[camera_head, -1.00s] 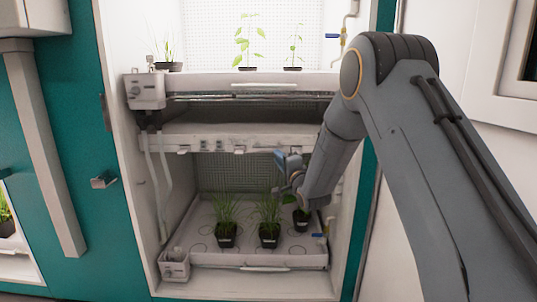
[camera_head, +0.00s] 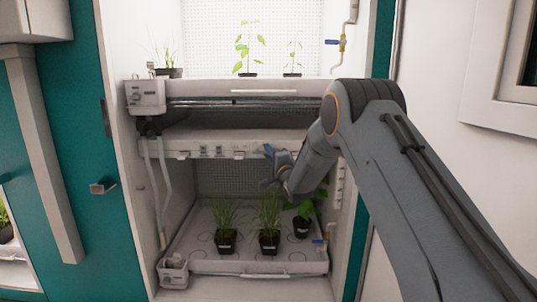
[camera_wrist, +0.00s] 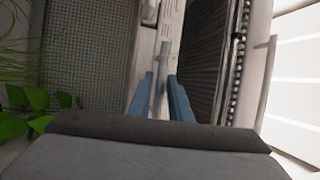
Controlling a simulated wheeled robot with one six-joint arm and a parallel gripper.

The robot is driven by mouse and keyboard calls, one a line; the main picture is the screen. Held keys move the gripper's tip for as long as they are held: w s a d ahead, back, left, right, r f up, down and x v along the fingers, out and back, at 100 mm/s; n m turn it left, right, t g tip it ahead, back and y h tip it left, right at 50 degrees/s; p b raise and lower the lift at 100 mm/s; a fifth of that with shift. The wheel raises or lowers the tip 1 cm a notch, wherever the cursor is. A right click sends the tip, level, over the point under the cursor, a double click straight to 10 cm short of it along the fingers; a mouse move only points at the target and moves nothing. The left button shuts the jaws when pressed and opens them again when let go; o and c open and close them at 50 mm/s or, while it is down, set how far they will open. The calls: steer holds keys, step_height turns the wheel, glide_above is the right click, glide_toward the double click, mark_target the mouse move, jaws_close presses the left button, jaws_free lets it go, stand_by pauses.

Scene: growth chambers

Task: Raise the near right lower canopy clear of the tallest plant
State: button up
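The lower canopy (camera_head: 215,148) is a pale panel with a front rail, hung level beneath the upper shelf. Below it, three potted plants stand on the lower tray (camera_head: 200,257): a left grassy plant (camera_head: 225,222), a middle grassy plant (camera_head: 268,215) and a leafy plant (camera_head: 304,208) at right. The middle one looks tallest, its tips below the rail. My gripper (camera_head: 268,167) is at the rail's right part, above the middle plant. In the wrist view, the blue fingers (camera_wrist: 160,97) stand apart with a thin grey bar (camera_wrist: 163,70) between them; contact is unclear.
The upper shelf (camera_head: 240,90) carries more plants above the canopy. A white side wall and a blue-handled valve (camera_head: 322,242) lie close on the right. Hoses (camera_head: 160,185) hang at left. Leaves (camera_wrist: 25,110) show near my gripper in the wrist view.

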jaws_close()
step_height(320, 180, up, 6)
steer(key=shift+f+p, duration=0.1)
steer(key=shift+p, duration=0.4)
steer(key=shift+f, duration=0.45)
jaws_free()
steer(key=shift+s, duration=0.1)
steer(key=v, duration=0.7)
steer(key=shift+s+d, duration=0.15)
steer(key=shift+s, duration=0.2)
